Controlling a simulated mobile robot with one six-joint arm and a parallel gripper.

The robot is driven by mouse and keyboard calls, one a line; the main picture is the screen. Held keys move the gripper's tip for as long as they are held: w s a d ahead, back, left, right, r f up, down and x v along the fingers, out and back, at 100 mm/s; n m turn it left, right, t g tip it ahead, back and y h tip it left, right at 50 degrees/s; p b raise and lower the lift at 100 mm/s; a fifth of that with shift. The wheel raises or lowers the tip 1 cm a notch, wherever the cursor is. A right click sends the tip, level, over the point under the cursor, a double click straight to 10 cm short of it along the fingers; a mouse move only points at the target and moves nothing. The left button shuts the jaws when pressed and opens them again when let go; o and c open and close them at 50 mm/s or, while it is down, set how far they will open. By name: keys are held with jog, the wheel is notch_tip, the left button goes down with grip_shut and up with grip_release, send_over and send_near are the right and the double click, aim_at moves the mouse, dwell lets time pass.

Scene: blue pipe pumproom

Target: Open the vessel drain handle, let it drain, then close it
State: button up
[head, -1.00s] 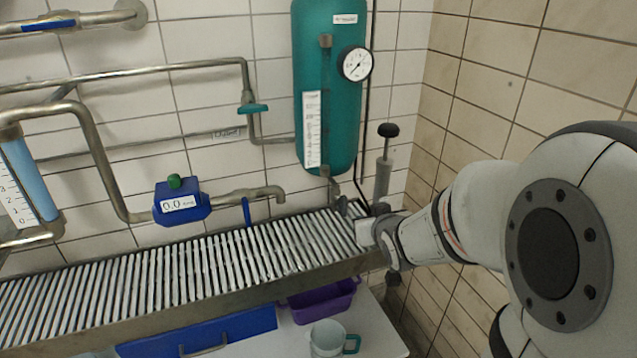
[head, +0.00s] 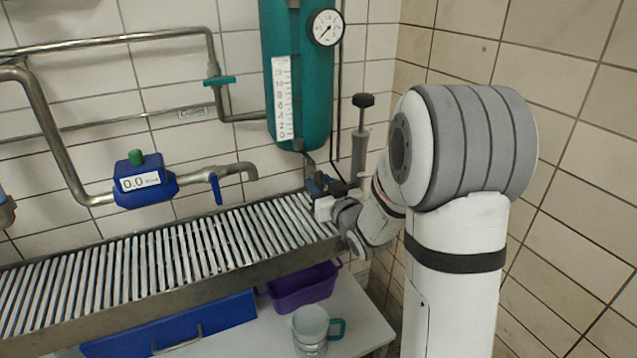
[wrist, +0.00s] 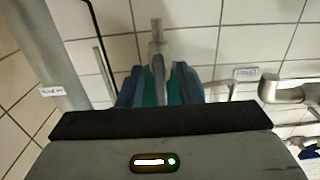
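The vessel is the teal upright cylinder (head: 310,85) on the wall in the head view, with a white scale strip and a round gauge (head: 325,27). Its drain pipe (head: 308,160) comes out at the bottom. My gripper (head: 318,188) is just below it, at the right end of the slatted grate. In the wrist view the blue-teal fingers (wrist: 158,88) stand on either side of a narrow grey piece (wrist: 157,75), which looks like the drain handle. Whether they press on it cannot be told. My gripper's dark body hides the lower part of the wrist view.
The slatted metal grate (head: 160,262) runs along the wall. A hand pump with a black knob (head: 362,100) stands close right of my gripper. A blue meter (head: 145,181) reads 0.0. Below are a purple bin (head: 303,288), a glass mug (head: 311,325) and a blue box (head: 170,325).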

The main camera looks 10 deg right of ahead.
jog(key=shift+x, duration=0.8)
jog(key=shift+c, duration=0.5)
grip_shut()
